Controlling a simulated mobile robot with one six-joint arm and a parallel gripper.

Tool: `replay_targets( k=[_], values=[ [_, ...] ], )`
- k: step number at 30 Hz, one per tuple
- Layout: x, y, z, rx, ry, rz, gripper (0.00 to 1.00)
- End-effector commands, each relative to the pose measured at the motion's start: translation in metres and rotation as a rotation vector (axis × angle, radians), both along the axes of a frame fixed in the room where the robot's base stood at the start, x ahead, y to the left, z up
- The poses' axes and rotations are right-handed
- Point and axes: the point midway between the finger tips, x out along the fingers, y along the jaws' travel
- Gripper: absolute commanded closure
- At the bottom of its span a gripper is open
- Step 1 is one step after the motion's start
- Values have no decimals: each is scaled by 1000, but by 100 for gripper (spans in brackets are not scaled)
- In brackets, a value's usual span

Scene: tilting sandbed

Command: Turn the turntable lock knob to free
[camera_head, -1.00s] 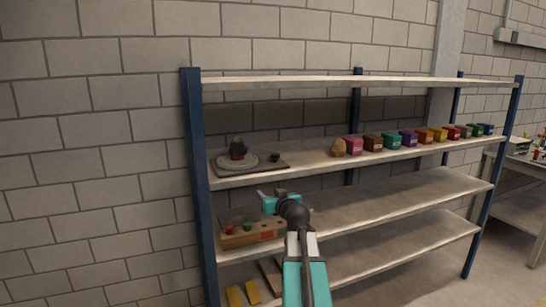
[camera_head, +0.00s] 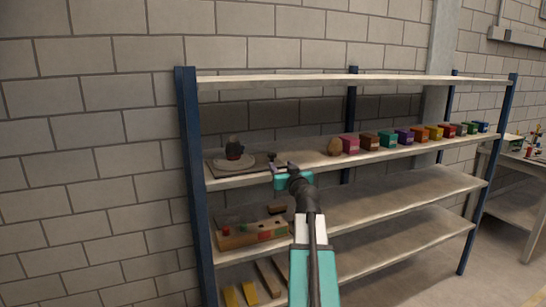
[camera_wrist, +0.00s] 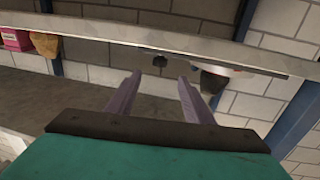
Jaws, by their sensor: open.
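The turntable (camera_head: 235,163) is a pale round disc on a flat dark base plate at the left end of the second shelf, with a dark lump on it. The small dark lock knob (camera_head: 271,156) stands at the plate's right end. It also shows in the wrist view (camera_wrist: 159,62), beyond my fingertips and roughly centred between them. My gripper (camera_head: 284,167) is open and empty at the shelf's front edge, just right of the knob in the head view. The wrist picture looks upside down. The knob's marking and setting are too small to read.
A tan lump (camera_head: 334,146) and a row of coloured boxes (camera_head: 350,145) stand right of the turntable. A blue post (camera_head: 190,180) bounds the shelf on the left. A wooden block with coloured parts (camera_head: 250,235) sits on the shelf below. The top shelf (camera_head: 350,84) hangs above.

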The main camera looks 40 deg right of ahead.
Motion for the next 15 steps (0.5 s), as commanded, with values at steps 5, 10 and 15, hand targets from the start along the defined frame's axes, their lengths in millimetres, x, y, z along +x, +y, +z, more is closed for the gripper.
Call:
replay_targets(
  k=[5,10,15],
  values=[
    [11,-7,2,1,0,0,53],
    [25,-15,2,1,0,0,53],
    [39,-23,2,0,1,0,53]
  ],
)
